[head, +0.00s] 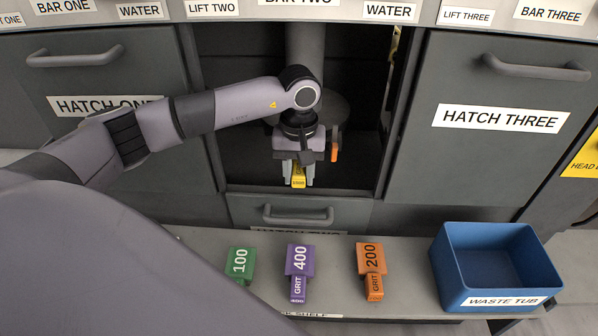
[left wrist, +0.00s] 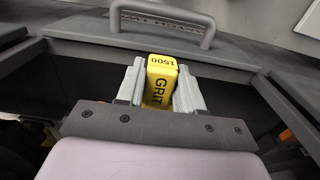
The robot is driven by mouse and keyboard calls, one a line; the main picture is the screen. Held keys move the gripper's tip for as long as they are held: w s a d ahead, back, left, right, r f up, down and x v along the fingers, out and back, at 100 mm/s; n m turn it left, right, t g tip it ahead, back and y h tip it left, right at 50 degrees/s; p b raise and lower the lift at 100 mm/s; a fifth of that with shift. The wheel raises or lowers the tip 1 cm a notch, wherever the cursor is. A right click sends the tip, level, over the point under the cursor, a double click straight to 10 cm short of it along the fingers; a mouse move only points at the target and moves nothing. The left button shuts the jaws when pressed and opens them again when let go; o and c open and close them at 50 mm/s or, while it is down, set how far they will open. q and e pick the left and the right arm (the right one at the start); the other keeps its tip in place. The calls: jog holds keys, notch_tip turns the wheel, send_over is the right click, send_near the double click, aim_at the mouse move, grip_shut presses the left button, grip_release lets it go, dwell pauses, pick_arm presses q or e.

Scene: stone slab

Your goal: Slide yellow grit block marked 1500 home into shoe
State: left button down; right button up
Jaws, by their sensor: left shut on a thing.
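My left gripper (head: 299,176) is inside the open middle bay, shut on the yellow grit block (head: 299,183). In the left wrist view the block (left wrist: 161,80) sits between the two grey fingers, with "GRIT" and "1500" readable. Behind the gripper, a round grey head (head: 338,108) hangs on a column (head: 305,45), and an orange block (head: 335,148) shows at its right side. I cannot make out the shoe for the yellow block; my arm and gripper cover much of the head. My right gripper is not in view.
On the shelf (head: 205,240) in front lie a green 100 block (head: 241,262), a purple 400 block (head: 299,262) and an orange 200 block (head: 370,260). A blue waste tub (head: 447,277) stands at right. Closed hatches flank the bay; a handle (head: 297,216) is below its sill.

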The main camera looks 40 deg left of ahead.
pick_arm(q)
jog(key=shift+f+b, duration=0.25)
jog(key=shift+b, duration=0.3)
dwell(0.9)
jog(key=shift+w+a, duration=0.15)
jog(key=shift+w, duration=0.15)
jog(key=shift+w+a+b, duration=0.55)
jog(key=shift+w, duration=0.3)
jog(key=shift+w+a+b, duration=0.5)
jog(key=shift+w+b, duration=0.05)
jog(key=shift+w, duration=0.3)
dwell(1.0)
jog(key=shift+w+a+b, duration=0.35)
jog(key=shift+w+a, duration=0.15)
jog(key=shift+w, duration=0.35)
jog(key=shift+w+a+b, duration=0.3)
jog(key=shift+w+a, duration=0.2)
jog(key=shift+w, duration=0.35)
dwell(0.3)
jog(key=c, duration=0.6)
grip_release()
jog(key=shift+c, duration=0.2)
jog(key=shift+r, duration=0.65)
notch_tip(320, 180, up, 6)
jog(key=shift+f, duration=0.1)
